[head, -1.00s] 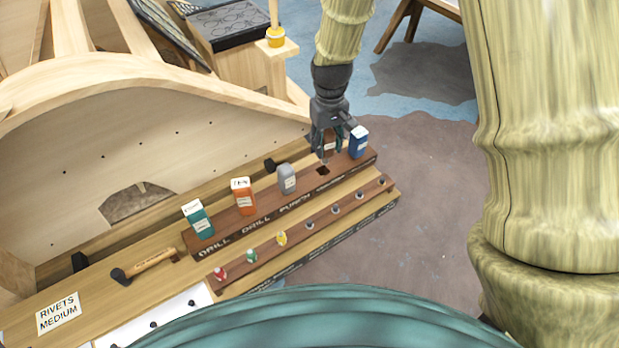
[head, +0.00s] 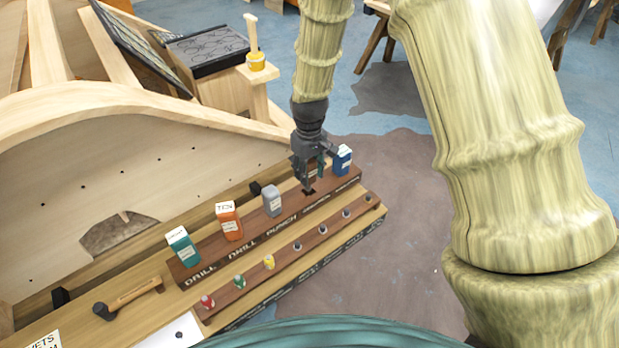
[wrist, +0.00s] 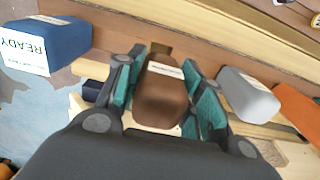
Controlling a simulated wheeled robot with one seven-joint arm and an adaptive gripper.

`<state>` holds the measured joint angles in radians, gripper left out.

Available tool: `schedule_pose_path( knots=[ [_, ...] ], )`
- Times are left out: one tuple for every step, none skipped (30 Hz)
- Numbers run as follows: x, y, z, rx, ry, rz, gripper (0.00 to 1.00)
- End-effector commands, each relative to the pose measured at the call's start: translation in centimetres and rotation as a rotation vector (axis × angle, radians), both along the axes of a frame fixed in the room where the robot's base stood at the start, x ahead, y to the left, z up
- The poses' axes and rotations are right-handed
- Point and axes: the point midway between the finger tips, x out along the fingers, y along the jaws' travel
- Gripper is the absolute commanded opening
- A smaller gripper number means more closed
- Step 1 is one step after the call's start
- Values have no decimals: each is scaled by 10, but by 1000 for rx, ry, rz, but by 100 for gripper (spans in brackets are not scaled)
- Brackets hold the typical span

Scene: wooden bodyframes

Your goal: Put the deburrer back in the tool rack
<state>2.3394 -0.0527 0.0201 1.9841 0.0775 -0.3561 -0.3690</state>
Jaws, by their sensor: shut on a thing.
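The deburrer appears to be the brown block-shaped tool with a white label (wrist: 160,98), between the teal finger pads in the wrist view. My gripper (head: 308,178) is shut on it, pointing down over the back row of the tool rack (head: 245,243). In the head view the brown tool (head: 313,170) is partly hidden by the fingers. A dark square slot (head: 309,191) shows right by the fingertips, between the grey tool and the blue tool. I cannot tell whether the tool's lower end is in the slot.
The blue tool (head: 342,160) stands close on the right of my gripper, the grey tool (head: 271,200) on the left. Orange (head: 229,221) and teal (head: 183,244) tools stand further left. Small bits line the front row. A hammer (head: 128,298) lies left of the rack.

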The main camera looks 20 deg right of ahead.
Motion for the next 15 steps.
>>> schedule_pose_path(
  knots=[
    [-1, 0, -4, 0, 2, 0, 4],
    [-1, 0, -7, 0, 2, 0, 4],
    [-1, 0, -12, -1, 2, 0, 4],
    [-1, 0, -16, 0, 2, 0, 4],
    [-1, 0, -19, 0, 2, 0, 4],
    [-1, -1, -24, 0, 3, 0, 4],
    [-1, -1, -27, 0, 3, 0, 4],
    [-1, -1, -30, -1, 2, 0, 4],
    [-1, -1, -32, 0, 1, 0, 4],
    [0, -1, -33, 0, 0, 0, 4],
    [0, -1, -34, 0, 0, 0, 4],
    [0, -1, -35, 0, 0, 0, 4],
    [0, -1, -35, -1, 0, 0, 4],
    [0, -1, -35, 0, 0, 0, 4],
    [0, -1, -35, 0, 0, 0, 4]
  ],
)
